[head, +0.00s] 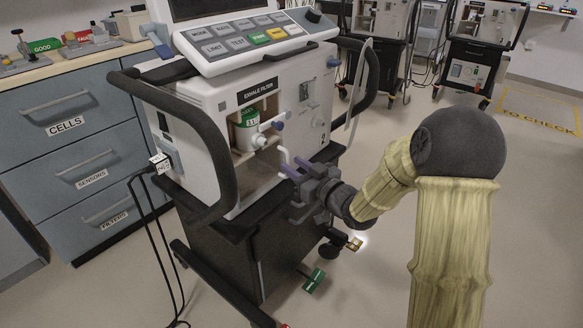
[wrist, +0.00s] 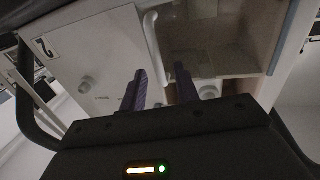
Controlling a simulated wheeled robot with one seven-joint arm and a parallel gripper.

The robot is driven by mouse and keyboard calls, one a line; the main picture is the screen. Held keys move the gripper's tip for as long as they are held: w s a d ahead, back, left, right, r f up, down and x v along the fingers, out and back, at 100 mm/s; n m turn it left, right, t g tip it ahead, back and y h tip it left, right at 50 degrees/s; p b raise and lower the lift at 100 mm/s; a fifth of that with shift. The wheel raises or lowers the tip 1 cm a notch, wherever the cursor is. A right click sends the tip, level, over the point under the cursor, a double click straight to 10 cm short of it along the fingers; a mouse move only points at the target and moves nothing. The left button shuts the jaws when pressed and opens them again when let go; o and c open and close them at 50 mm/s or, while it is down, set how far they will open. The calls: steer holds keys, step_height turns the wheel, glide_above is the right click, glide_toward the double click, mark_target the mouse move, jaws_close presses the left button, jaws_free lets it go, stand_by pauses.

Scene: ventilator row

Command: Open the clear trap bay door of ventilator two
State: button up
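Ventilator two (head: 205,105), marked 2, has a bay (head: 243,165) under its EXHALE FILTER label. A white filter with a green label (head: 246,132) shows inside. The clear door is hard to make out; I cannot tell whether it is ajar. A bent white bar (head: 284,155) stands at the bay's right edge; in the wrist view the bar (wrist: 151,35) is beside the bay opening (wrist: 235,35). My gripper (head: 289,167) is at the bar's lower end. Its purple fingers (wrist: 158,75) are apart, with the bar's end appearing between them. Contact is unclear.
A black bumper rail (head: 215,140) curves in front on the left, another (head: 372,70) on the right. A drawer cabinet (head: 75,130) stands left. Cables hang from the cart's left side. Other ventilators (head: 480,50) stand behind. The floor (head: 385,260) at right is largely clear.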

steer(key=shift+x, duration=0.95)
jaws_close()
steer(key=shift+d, duration=0.15)
